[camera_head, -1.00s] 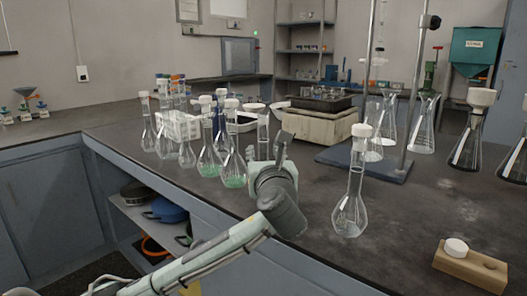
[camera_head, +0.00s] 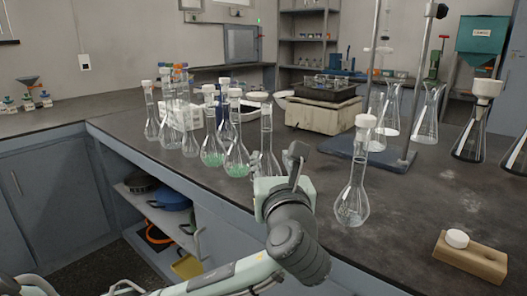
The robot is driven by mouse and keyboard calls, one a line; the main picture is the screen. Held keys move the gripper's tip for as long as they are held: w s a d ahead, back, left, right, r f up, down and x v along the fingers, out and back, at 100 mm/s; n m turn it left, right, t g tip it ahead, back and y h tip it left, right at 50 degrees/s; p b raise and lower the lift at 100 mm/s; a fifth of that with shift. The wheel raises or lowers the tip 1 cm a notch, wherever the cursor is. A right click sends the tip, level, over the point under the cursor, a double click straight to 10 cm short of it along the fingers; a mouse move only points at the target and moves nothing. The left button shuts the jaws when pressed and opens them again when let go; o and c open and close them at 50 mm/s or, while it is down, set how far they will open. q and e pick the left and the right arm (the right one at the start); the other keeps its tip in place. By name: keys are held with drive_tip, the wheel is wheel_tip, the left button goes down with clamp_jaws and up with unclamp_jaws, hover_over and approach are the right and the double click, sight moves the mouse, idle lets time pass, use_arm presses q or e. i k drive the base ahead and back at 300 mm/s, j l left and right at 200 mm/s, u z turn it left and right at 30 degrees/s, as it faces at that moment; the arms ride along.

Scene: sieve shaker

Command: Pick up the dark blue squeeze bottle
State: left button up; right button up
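A dark blue shape (camera_head: 224,114), possibly the squeeze bottle, stands among the glassware at the back left of the bench. Flasks in front hide most of it, so I cannot make out its full form. My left gripper (camera_head: 277,160) is over the bench's front edge, fingers up and apart, with nothing visibly held. It is nearer the camera and to the right of the dark blue shape, well apart from it. A capped clear flask (camera_head: 266,139) shows behind the fingers; I cannot tell whether they touch it. My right gripper is not in view.
Flasks with green liquid (camera_head: 237,160) stand left of my gripper. A wooden block (camera_head: 470,262) lies at the right front. A stand base (camera_head: 366,156) and a heavy device (camera_head: 322,115) are farther back.

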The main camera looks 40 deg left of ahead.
sight(218, 105)
drive_tip(key=u, duration=1.35)
